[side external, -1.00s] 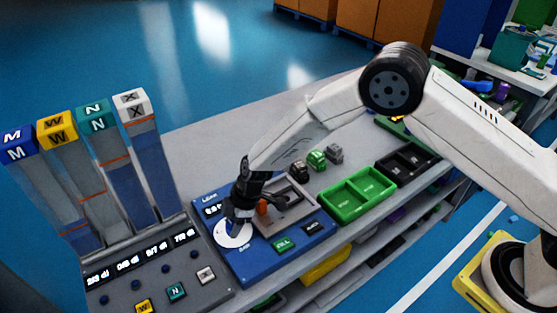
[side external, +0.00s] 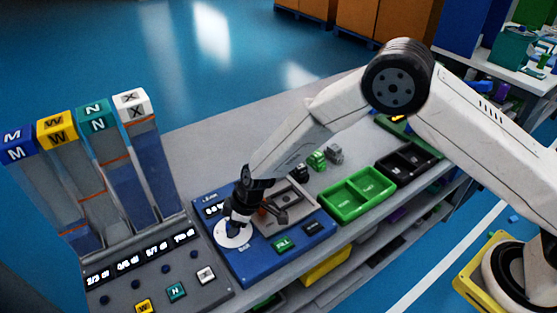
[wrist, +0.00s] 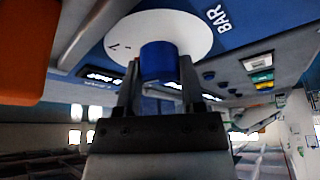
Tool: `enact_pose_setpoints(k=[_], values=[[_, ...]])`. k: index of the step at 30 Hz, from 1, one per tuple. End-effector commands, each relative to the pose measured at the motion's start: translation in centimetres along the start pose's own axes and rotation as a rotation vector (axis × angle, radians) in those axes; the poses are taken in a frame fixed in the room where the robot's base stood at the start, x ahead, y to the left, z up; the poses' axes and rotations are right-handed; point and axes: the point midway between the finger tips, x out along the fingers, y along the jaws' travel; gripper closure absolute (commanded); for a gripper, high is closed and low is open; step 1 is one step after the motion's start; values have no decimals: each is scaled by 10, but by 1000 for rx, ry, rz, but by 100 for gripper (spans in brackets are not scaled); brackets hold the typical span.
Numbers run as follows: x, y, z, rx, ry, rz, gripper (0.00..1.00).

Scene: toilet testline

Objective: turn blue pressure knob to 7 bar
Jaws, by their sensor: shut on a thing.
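The blue pressure knob (wrist: 158,64) stands in the middle of a white round dial (wrist: 190,32) in the wrist view. The word BAR is printed beside the dial, and a mark like a 7 shows on its left part. My gripper (wrist: 160,78) is shut on the knob, with one finger on each side. In the side view my gripper (side external: 236,217) points down at the dial (side external: 232,236) on the blue panel (side external: 262,265). My gripper hides the knob there. I cannot read the knob's setting.
The panel also carries a grey recessed fixture (side external: 290,205), a green FILL button (side external: 282,244) and a dark button (side external: 314,227). Left stands a grey console (side external: 195,285) with tall tubes. Right are a green tray (side external: 357,195) and a black tray (side external: 407,162).

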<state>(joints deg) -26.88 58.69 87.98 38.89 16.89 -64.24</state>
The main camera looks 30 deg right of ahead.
Motion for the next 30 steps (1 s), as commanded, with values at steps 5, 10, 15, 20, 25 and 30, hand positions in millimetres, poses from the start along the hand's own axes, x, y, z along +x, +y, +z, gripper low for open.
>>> enact_pose_setpoints(k=[5, 10, 15, 20, 25, 30], values=[[0, 0, 0, 67, 0, 29, 100], [0, -1, 0, 124, 0, 52, 100], [0, -1, 0, 176, 0, 74, 100], [0, -1, 0, 222, -1, 92, 100], [0, -1, 0, 267, 0, 113, 100], [0, -1, 0, 314, 0, 132, 100]])
